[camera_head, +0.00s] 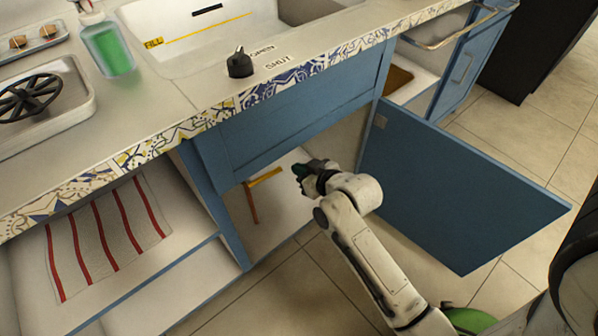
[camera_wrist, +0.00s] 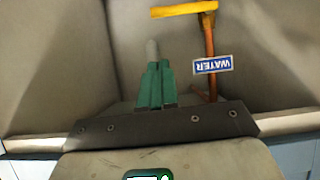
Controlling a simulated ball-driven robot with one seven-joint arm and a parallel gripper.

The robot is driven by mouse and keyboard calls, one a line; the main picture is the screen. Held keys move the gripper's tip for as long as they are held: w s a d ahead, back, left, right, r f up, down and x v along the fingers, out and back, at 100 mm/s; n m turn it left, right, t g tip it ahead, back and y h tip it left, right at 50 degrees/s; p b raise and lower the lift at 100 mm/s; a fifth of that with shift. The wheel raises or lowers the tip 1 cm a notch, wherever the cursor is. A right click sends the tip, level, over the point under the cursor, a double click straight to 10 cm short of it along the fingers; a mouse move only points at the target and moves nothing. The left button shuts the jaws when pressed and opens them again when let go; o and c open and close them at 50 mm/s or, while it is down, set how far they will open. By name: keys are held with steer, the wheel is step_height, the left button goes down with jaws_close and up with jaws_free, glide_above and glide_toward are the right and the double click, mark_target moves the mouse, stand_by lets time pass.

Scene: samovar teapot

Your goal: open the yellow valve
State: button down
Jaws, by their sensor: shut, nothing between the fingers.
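The yellow valve handle (camera_head: 265,177) shows inside the open cabinet under the sink, on top of an orange-brown pipe (camera_head: 252,207). In the wrist view the yellow handle (camera_wrist: 184,9) is at the top edge, lying across the pipe (camera_wrist: 209,50). A blue tag reading WATER (camera_wrist: 212,65) is on the pipe. My gripper (camera_head: 299,171) is at the cabinet opening, to the right of the handle and apart from it. In the wrist view my gripper (camera_wrist: 156,70) has its green fingers shut together with nothing between them, below and left of the handle.
The blue cabinet door (camera_head: 455,190) stands open to the right of my arm. A blue divider (camera_head: 212,205) bounds the left side, beside a shelf with a striped cloth (camera_head: 108,238). A black knob (camera_head: 239,63) marked OPEN and SHUT is on the counter above.

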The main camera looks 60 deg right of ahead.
steer(key=w+d+f+b, duration=0.2)
steer(key=w+f+b, duration=0.2)
steer(key=w+f, duration=0.3)
steer(key=shift+w+f, duration=0.2)
steer(key=shift+f, duration=0.05)
steer(key=shift+d+f, duration=0.15)
